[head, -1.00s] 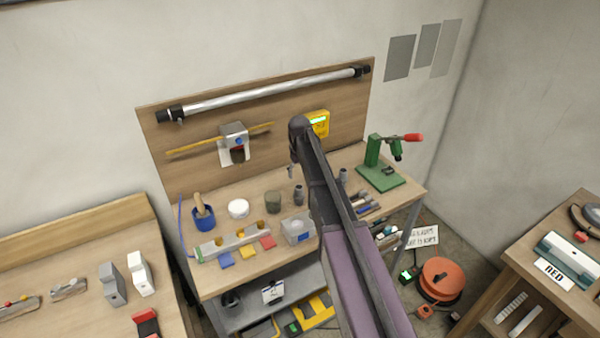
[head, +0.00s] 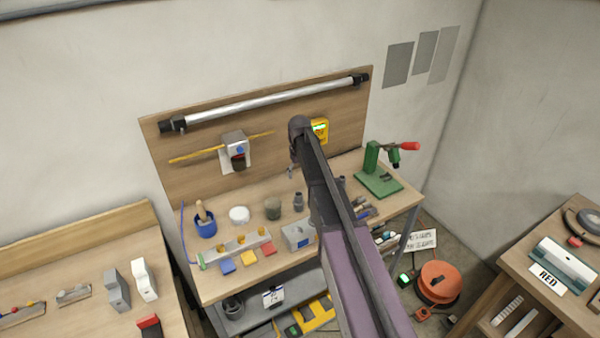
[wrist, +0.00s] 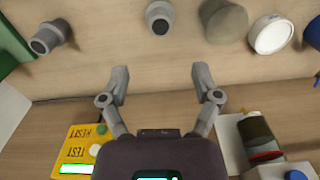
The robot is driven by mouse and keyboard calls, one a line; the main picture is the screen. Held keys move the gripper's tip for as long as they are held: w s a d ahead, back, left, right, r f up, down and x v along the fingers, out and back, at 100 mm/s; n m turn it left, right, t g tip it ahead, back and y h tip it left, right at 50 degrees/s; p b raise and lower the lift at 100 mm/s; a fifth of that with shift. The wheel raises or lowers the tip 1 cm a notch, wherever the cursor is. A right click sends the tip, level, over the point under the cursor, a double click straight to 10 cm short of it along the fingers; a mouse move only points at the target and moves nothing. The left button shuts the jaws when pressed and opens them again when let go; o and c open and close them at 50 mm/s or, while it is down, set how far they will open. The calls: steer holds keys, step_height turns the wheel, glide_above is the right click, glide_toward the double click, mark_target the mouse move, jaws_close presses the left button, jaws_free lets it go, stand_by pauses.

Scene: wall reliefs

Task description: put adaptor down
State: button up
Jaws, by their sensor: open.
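Two grey adaptors stand on the workbench. One (head: 298,201) is in the open left of my arm in the head view; the other (head: 342,182) is partly hidden by my arm. In the wrist view, one adaptor (wrist: 160,17) is at the top centre and one (wrist: 48,37) at the upper left. My gripper (wrist: 160,80) is open with nothing between its fingers. It hangs above the bench near the backboard, apart from both adaptors. In the head view the arm hides most of it, with only a fingertip (head: 290,172) showing.
A yellow tester (head: 319,130) and a grey box with a yellow rod (head: 236,146) are on the backboard (head: 200,105). A brown pot (head: 273,208), white jar (head: 239,214) and blue pot (head: 205,227) stand left of the adaptors. A green press (head: 377,180) stands right.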

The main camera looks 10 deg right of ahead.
steer(key=s+m, duration=0.2)
steer(key=s, duration=2.7)
steer(key=shift+d+m, duration=0.15)
steer(key=shift+m, duration=0.15)
steer(key=shift+s, duration=0.1)
step_height(320, 180, down, 6)
steer(key=b, duration=0.6)
